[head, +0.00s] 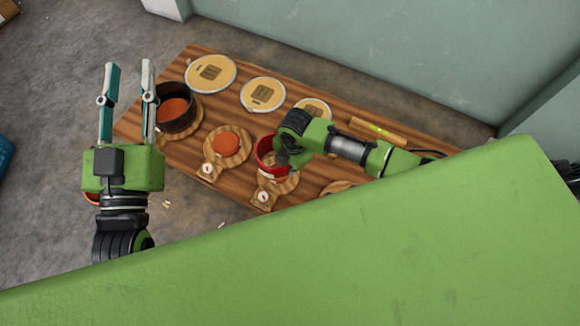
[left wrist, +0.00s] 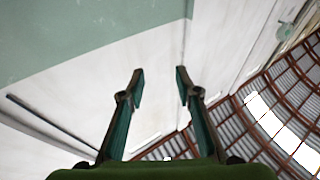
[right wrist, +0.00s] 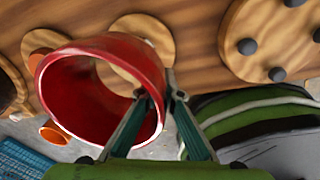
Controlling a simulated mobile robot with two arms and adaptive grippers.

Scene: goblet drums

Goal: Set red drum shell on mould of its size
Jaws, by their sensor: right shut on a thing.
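The red drum shell (head: 262,152) is an open ring, held over the right-middle part of the wooden table; it fills the left of the right wrist view (right wrist: 62,100). My right gripper (right wrist: 160,92) is shut on its wall; in the head view my wrist hides the fingers. A round wooden mould (head: 287,186) shows just below and beside the shell. I cannot tell whether they touch. Another mould (head: 243,152) carries an orange disc (head: 228,142). A third mould (head: 338,187) is partly hidden by my green body. My left gripper (head: 129,68) is open, empty and raised left of the table.
A dark shell (head: 176,122) with an orange inside stands on the table's left end. Several yellow discs (head: 263,94) lie along the back edge, with a yellow bar (head: 378,130) to their right. Small dial tags (head: 263,198) sit at the front edge. A wall stands behind.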

